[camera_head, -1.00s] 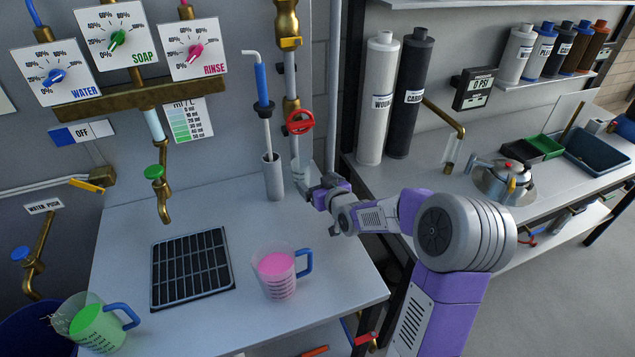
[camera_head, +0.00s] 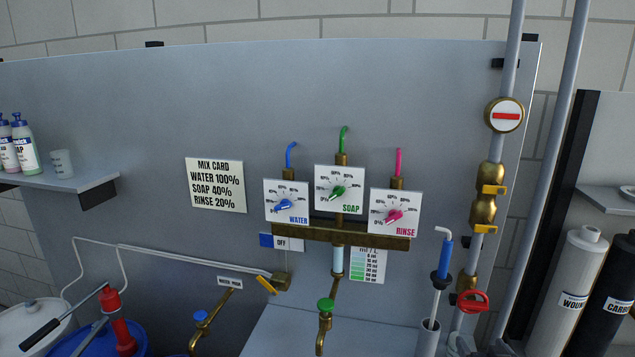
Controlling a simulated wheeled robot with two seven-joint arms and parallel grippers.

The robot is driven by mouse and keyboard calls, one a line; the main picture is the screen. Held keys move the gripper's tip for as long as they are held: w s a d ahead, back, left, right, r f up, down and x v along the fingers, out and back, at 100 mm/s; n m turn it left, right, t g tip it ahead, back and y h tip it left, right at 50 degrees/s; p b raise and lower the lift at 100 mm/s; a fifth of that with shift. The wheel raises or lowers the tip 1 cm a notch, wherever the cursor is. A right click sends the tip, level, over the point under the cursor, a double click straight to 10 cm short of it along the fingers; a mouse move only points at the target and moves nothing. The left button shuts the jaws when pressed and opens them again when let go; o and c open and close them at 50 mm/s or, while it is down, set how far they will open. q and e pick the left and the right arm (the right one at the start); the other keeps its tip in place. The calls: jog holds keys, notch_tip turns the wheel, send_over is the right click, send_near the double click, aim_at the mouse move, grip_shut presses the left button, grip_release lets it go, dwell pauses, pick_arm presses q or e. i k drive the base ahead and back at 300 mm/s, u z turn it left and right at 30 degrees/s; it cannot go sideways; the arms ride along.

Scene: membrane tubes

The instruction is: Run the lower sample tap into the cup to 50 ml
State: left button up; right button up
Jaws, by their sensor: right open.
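A vertical pipe at the right carries a red-handled tap (camera_head: 473,301) low down, and a brass valve body with two yellow levers (camera_head: 485,229) above it. I cannot tell from labels which is the lower sample tap. The clear cup (camera_head: 457,345) shows only in part, under the red-handled tap at the bottom edge; its level cannot be read. My left gripper is out of view.
A blue-handled wand (camera_head: 445,258) stands in a grey holder (camera_head: 428,338) left of the pipe. Three dial cards, the nearest RINSE (camera_head: 394,212), and a green-handled tap (camera_head: 325,305) are further left. Filter cylinders (camera_head: 568,290) stand at right.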

aim_at(488, 229)
jog(key=k, duration=1)
